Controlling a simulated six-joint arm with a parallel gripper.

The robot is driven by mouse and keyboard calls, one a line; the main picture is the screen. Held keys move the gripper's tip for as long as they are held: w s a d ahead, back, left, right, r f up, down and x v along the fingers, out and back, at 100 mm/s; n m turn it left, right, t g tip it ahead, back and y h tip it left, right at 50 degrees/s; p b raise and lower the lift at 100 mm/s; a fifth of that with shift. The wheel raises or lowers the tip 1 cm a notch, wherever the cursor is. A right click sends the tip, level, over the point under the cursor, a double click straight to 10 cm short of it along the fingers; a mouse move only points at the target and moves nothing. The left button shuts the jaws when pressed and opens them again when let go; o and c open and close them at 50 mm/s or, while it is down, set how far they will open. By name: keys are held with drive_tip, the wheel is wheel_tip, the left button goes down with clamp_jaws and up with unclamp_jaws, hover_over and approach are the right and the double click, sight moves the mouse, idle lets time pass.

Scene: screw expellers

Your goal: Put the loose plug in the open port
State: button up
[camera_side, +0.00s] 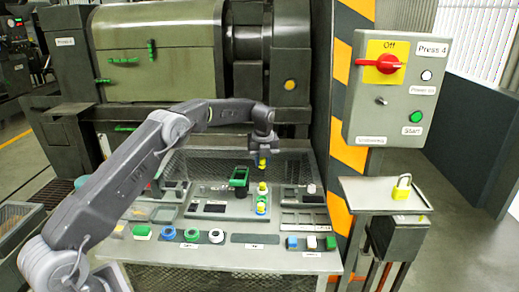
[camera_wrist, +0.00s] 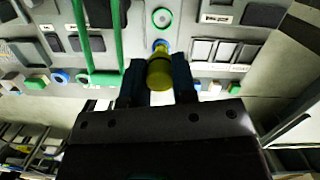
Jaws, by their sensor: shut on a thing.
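My gripper (camera_side: 262,152) is above the panel on the bench in the side view, pointing down. It is shut on a yellow plug (camera_side: 262,163). In the wrist view the yellow plug (camera_wrist: 160,72) is between the two dark fingers (camera_wrist: 158,85), its narrow end pointing away from my gripper. Blue shows around that end; I cannot tell whether it belongs to the plug or to a port behind it. A round port with a green ring (camera_wrist: 162,17) lies just beyond it. Below my gripper in the side view stand small yellow and blue-green fittings (camera_side: 262,200), too small to tell apart.
A dark block with a green frame (camera_side: 239,178) stands left of the fittings; its green bars rise high in the wrist view. Several coloured buttons line the panel's front edge (camera_side: 190,235). A control box (camera_side: 395,90) and a padlock (camera_side: 402,188) are at the right.

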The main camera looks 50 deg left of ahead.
wheel_tip(320, 180, down, 12)
drive_tip(key=shift+f, duration=0.2)
idle(0.5)
